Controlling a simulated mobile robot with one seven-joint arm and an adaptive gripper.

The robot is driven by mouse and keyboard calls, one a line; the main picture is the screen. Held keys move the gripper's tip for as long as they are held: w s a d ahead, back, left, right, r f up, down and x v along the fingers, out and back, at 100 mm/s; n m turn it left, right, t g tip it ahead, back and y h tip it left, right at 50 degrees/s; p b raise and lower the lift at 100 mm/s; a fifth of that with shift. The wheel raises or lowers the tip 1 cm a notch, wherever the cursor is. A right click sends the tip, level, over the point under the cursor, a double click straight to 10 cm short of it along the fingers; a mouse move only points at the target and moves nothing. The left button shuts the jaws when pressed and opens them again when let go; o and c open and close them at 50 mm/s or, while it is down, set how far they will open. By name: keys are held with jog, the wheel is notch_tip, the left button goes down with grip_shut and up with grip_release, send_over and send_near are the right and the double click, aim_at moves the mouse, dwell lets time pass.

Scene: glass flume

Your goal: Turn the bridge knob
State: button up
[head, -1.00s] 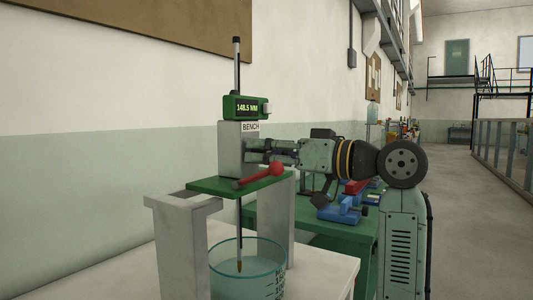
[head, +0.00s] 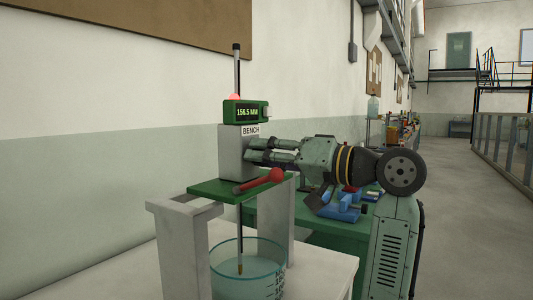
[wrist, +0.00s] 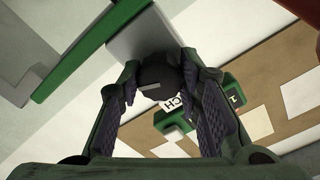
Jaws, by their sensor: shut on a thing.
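The bridge knob (wrist: 158,75) is dark and round, with a pale mark on its face, and sits between my gripper's fingers in the wrist view. My gripper (head: 258,150) is shut on it at the right side of the grey block (head: 234,152) marked BENCH; the fingers largely hide the knob in the head view. The green display (head: 246,111) on the block appears to read 156.5 MM, with a reddish light at its top left. A thin upright rod (head: 240,222) passes through the green bridge plate (head: 212,190) into the glass beaker (head: 214,262).
A red-ended lever (head: 275,176) sticks out just below my gripper at the plate. Grey posts (head: 186,250) hold the plate. A green bench (head: 325,240) with blue fixtures (head: 345,206) stands behind. The wall is at the left; open floor lies at the right.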

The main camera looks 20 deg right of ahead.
jog(key=o, duration=1.1)
jog(key=shift+o, duration=0.2)
jog(key=v, duration=1.2)
